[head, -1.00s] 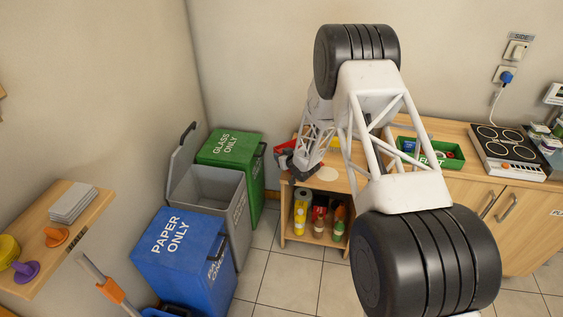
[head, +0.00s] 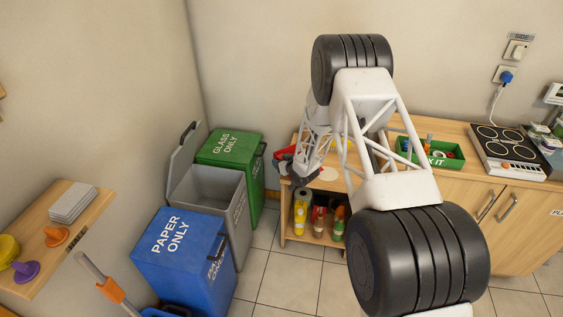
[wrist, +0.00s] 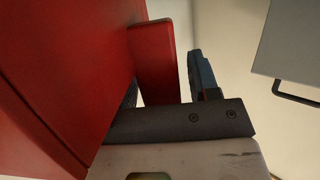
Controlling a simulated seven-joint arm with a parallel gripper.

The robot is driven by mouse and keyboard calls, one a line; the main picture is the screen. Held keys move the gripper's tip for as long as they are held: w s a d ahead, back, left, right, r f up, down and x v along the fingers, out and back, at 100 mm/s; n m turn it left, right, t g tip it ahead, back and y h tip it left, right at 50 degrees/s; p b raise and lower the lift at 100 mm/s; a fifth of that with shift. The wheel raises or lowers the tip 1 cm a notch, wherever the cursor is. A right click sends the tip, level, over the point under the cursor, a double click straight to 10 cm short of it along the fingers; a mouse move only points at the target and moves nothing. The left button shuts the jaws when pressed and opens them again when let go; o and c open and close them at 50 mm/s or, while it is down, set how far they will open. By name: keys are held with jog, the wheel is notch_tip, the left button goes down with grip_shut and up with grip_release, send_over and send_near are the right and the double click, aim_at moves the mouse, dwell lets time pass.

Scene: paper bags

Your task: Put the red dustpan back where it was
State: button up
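The red dustpan (wrist: 70,70) fills the left of the wrist view. Its narrower red part (wrist: 155,62) runs up between my gripper's dark fingers (wrist: 165,88). In the head view a little of the red dustpan (head: 282,154) shows by my gripper (head: 297,170), at the left end of the wooden counter, near the green bin. The dustpan's far end is out of view.
An open grey bin (head: 215,190) stands between a blue paper bin (head: 180,255) and a green glass bin (head: 230,148). Several bottles stand on the shelf (head: 310,238) under the counter (head: 330,186). A green tray (head: 435,161) and a hob (head: 505,150) are farther right.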

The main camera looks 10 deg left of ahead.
jog(key=shift+o, duration=0.2)
jog(key=shift+r, duration=0.15)
jog(key=shift+s+d+r, duration=0.25)
jog(key=shift+s+d, duration=0.1)
jog(key=shift+d, duration=0.05)
jog(key=v, duration=1)
jog(key=shift+s+d, duration=0.3)
jog(key=shift+r, duration=0.1)
jog(key=shift+r, duration=0.1)
dwell(0.5)
